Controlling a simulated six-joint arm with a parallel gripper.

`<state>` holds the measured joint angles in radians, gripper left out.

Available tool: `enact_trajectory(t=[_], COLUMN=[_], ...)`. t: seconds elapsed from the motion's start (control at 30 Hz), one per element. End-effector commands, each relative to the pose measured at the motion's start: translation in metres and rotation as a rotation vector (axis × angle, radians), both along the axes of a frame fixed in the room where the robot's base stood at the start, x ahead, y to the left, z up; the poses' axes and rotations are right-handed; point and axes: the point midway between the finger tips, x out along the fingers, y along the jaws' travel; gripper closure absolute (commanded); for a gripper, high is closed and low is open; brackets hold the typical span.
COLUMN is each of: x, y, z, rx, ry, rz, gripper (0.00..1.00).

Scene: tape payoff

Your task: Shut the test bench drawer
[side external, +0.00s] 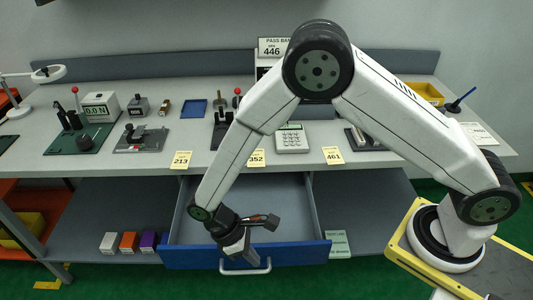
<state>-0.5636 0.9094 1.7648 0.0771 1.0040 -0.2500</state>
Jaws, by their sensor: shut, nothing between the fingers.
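The test bench drawer (190,257) stands pulled out below the bench top. My wrist hides part of the blue front and part of the drawer's inside. I cannot tell whether my gripper touches the drawer.
Small boxes (129,242) sit on the lower shelf left of the drawer. Green floor lies in front.

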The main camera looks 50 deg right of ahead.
Motion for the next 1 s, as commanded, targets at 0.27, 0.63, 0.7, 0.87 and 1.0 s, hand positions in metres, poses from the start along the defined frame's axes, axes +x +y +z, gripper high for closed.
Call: enact_trajectory(t=[0.27, 0.63, 0.7, 0.87, 1.0], x=[0.009, 0.023, 0.023, 0.022, 0.023], y=[0.034, 0.105, 0.119, 0.149, 0.146], z=[0.004, 0.023, 0.027, 0.037, 0.011], rx=[-0.069, -0.217, -0.245, -0.312, -0.311], ry=[-0.062, -0.134, -0.146, -0.171, -0.165], rz=[0.63, 1.361, 1.461, 1.665, 1.659], gripper=[1.0, 1.0, 1.0, 1.0, 1.0])
